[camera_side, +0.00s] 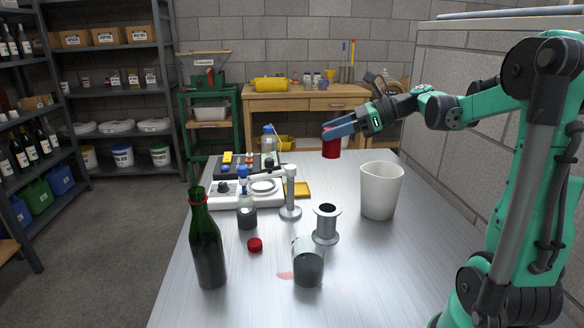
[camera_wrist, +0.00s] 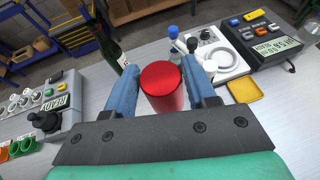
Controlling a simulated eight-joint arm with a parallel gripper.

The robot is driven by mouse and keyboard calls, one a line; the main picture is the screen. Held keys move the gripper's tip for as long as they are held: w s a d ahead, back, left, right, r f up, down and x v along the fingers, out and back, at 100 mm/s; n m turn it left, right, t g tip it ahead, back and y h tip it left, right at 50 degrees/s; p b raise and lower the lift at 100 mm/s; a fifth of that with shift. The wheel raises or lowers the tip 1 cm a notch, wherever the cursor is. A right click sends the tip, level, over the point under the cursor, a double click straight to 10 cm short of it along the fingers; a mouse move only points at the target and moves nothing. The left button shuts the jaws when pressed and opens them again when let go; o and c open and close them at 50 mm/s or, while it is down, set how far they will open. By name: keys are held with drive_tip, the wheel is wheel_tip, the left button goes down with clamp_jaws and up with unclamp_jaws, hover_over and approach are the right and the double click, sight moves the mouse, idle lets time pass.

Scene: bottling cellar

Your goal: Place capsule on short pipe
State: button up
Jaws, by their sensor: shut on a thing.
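My gripper (camera_side: 338,130), with blue fingers, is shut on a red capsule (camera_side: 331,148). It holds the capsule upright in the air above the far part of the metal table. In the wrist view the capsule's round red top (camera_wrist: 161,76) shows between the two fingers. The short pipe (camera_side: 326,223) is a grey metal tube with a wide top rim and a round base. It stands upright on the table, nearer the side camera than the capsule and well below it. The short pipe cannot be made out in the wrist view.
A white tub (camera_side: 380,190) stands right of the pipe, and a glass of dark liquid (camera_side: 308,262) in front of it. White apparatus (camera_side: 220,198) lies farther back.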

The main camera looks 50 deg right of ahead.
wheel_tip(320, 180, down, 12)
idle(0.5)
drive_tip(key=o, duration=0.7)
drive_tip(key=shift+f, duration=0.1)
